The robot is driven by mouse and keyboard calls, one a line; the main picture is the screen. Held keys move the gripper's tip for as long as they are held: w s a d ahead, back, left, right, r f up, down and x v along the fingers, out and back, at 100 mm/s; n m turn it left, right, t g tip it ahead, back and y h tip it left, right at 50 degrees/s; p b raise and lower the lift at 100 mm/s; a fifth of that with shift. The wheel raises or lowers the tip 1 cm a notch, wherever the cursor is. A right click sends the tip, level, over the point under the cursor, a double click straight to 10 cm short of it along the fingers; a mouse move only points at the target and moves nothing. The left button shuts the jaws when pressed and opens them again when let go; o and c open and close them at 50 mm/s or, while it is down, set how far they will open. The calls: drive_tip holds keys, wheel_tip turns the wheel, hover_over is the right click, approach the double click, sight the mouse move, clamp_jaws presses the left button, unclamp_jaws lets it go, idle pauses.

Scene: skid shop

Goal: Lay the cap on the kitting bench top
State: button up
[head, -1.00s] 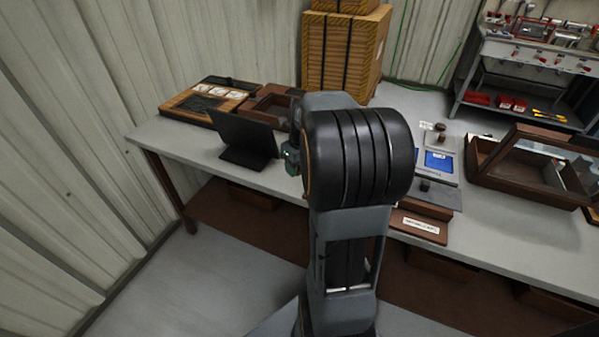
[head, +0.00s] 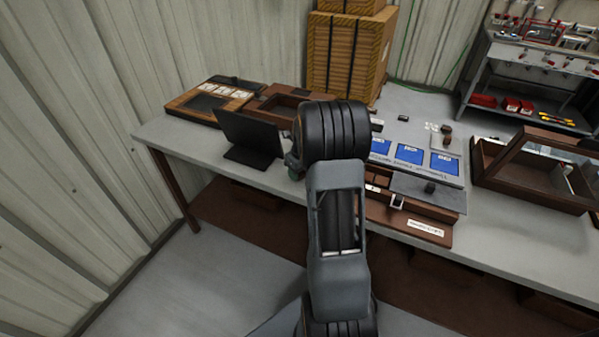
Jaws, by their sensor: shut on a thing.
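The kitting bench top (head: 190,147) is a long light-grey surface running across the head view. My arm stands in front of its middle and covers part of it. My gripper is hidden behind my arm; only a small grey-green part shows at the arm's left edge, and I cannot tell what it belongs to. I cannot make out the cap in this view.
A black tablet-like stand (head: 250,138), a wooden card tray (head: 180,107) and a brown open box (head: 262,104) stand left. A blue-card panel (head: 408,154), a brown drawer box (head: 425,227) and a glass-lidded case (head: 525,190) stand right. Stacked crates (head: 345,60) rise behind.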

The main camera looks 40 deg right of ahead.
drive_tip(key=shift+f, duration=0.2)
drive_tip(key=shift+f, duration=0.15)
drive_tip(key=o, duration=0.9)
